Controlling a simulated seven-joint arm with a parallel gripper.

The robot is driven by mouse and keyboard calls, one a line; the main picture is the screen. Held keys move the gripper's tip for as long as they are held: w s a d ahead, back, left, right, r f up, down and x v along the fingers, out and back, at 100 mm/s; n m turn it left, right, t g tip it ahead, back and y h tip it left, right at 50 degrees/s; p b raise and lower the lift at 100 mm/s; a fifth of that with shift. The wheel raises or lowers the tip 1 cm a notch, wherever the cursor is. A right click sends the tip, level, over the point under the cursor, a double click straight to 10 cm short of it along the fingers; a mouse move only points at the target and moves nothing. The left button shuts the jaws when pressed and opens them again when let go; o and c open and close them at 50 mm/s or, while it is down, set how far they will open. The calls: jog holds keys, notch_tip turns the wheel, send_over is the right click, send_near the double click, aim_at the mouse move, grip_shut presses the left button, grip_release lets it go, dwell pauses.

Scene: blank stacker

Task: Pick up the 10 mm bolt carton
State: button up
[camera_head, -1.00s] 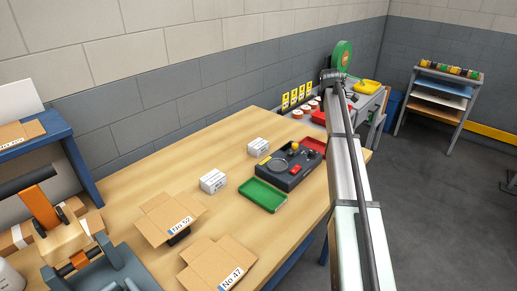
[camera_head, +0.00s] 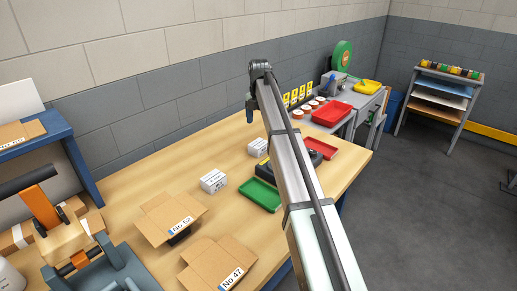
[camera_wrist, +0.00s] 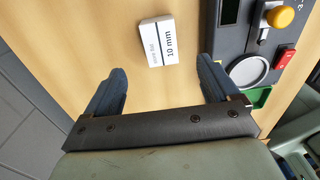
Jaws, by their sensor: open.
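The 10 mm bolt carton (camera_wrist: 158,42) is a small white box with "10 mm" printed on it. In the wrist view it lies just beyond the fingertips, roughly centred between them and slightly tilted. My gripper (camera_wrist: 162,78) is open with nothing between its blue fingers. In the head view my gripper (camera_head: 250,108) is above the far part of the wooden table. A white carton (camera_head: 257,147) stands below it, beside the dark device; it seems to be the same one, but its print is too small to read there.
Another white carton (camera_head: 213,181) stands nearer on the table. The dark device (camera_wrist: 265,45) with a yellow knob is right of the 10 mm carton. A green tray (camera_head: 261,195), a red tray (camera_head: 321,148) and open cardboard boxes (camera_head: 170,217) also occupy the table.

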aim_at(259, 143)
notch_tip(259, 143, down, 11)
jog(key=shift+s+a+f, duration=0.1)
dwell(0.6)
jog(key=shift+c, duration=0.4)
jog(key=c, duration=1.1)
